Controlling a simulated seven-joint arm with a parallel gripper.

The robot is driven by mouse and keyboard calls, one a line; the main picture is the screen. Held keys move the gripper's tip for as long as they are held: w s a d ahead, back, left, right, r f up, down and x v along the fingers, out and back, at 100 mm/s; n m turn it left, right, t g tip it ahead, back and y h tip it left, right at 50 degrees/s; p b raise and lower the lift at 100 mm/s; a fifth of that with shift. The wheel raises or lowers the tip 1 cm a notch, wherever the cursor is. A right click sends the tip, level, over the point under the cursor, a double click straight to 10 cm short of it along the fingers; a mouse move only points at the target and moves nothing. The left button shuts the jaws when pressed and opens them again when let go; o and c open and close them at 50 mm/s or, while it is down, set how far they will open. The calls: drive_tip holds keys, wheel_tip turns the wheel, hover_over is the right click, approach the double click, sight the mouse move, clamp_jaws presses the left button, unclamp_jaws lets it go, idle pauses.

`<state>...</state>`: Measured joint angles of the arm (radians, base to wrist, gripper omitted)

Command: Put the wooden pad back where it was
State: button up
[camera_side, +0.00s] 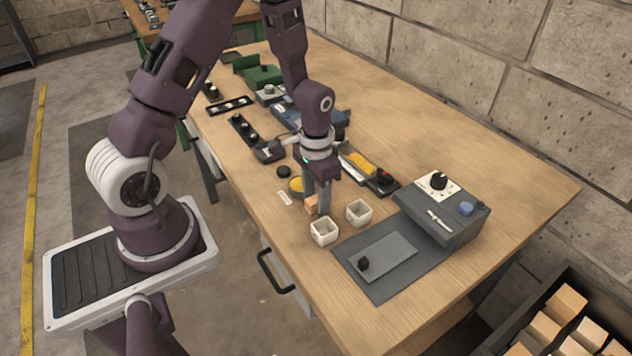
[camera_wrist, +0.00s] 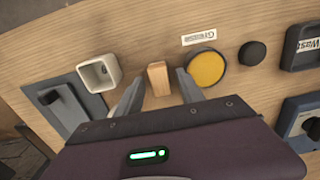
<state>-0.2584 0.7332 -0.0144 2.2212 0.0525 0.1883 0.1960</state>
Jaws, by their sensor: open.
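A small wooden block, which I take for the wooden pad (camera_side: 311,204), sits on the wooden table near its front edge. In the wrist view the pad (camera_wrist: 158,76) appears between my two fingertips, with a gap on each side. My gripper (camera_side: 317,208) points down with its fingers low by the pad. The gripper (camera_wrist: 159,84) is open and not closed on anything. A yellow disc (camera_wrist: 205,68) lies just right of the pad in the wrist view, beside a printed label (camera_wrist: 199,36) that I can only partly read.
Two white square cups, one nearer (camera_side: 324,232) and one farther (camera_side: 359,212), stand close to the gripper. A grey mat (camera_side: 350,266) and grey control box (camera_side: 442,214) lie to the right. A black round knob (camera_wrist: 252,54) is near the disc. The table's back right is clear.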

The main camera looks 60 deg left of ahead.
wheel_tip(320, 180, up, 12)
wheel_tip(320, 180, up, 6)
drive_tip(key=t, duration=0.2)
hover_over(316, 198)
drive_tip(key=s+d, duration=0.2)
drive_tip(key=s, duration=0.1)
drive_tip(key=s+d+r+t, duration=0.1)
drive_tip(key=s+d+r, duration=0.2)
drive_tip(key=s+r, duration=0.2)
drive_tip(key=s+d+r+t, duration=0.2)
drive_tip(key=s+d+r, duration=0.1)
drive_tip(key=s, duration=0.6)
drive_tip(key=shift+r+t, duration=0.3)
drive_tip(key=shift+r, duration=0.55)
drive_tip(key=shift+a, duration=0.1)
